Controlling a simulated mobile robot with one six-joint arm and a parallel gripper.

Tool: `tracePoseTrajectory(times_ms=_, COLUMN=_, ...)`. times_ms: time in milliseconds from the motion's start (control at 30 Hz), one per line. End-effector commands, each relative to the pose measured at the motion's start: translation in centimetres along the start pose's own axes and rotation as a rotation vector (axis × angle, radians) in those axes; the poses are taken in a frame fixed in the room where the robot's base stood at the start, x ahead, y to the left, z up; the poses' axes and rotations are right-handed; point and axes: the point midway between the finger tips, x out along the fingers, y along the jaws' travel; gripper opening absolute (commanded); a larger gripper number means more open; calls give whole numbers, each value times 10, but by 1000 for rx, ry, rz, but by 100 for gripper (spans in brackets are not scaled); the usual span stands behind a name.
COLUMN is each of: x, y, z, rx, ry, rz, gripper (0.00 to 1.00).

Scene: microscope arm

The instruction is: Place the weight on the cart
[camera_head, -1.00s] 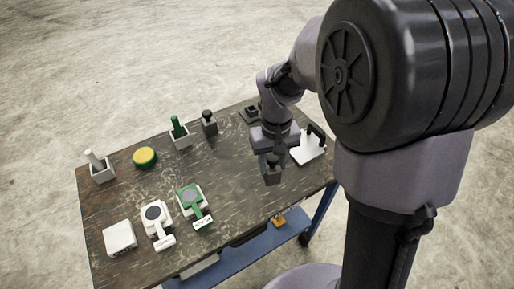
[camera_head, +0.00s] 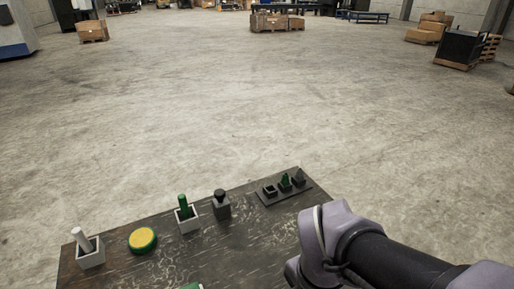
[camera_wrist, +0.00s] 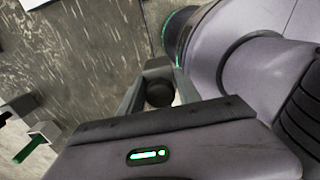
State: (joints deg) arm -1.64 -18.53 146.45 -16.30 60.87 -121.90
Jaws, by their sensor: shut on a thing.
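In the wrist view my gripper (camera_wrist: 158,76) is shut on a weight (camera_wrist: 160,93), a grey block with a round black knob. The weight is partly hidden by the fingers, and its lower part does not show. In the head view my arm reaches in at the lower right, and the gripper and the held weight are out of frame. A similar grey block with a black knob (camera_head: 221,206) stands on the dark worn tabletop (camera_head: 240,235). I cannot tell whether any thing in view is the cart.
The tabletop also holds a white stick in a holder (camera_head: 89,250), a yellow-green button (camera_head: 143,240), a green stick in a holder (camera_head: 187,216) and a black tray (camera_head: 288,193). Open floor lies beyond. Crates (camera_head: 275,22) and a blue bench (camera_head: 366,17) stand far back.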

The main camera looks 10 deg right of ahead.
Motion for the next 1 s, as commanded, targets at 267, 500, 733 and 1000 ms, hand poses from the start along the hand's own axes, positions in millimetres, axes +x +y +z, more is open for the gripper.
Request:
tracePoseTrajectory(times_ms=267, x=-8, y=31, z=11, rx=-19, ry=2, rz=-8, gripper=0)
tracePoseTrajectory(times_ms=500, x=-4, y=45, z=16, rx=-17, ry=2, rz=-6, gripper=0)
tracePoseTrajectory(times_ms=733, x=9, y=73, z=26, rx=-14, ry=0, rz=0, gripper=0)
tracePoseTrajectory(times_ms=1000, x=15, y=124, z=45, rx=-13, ry=0, rz=1, gripper=0)
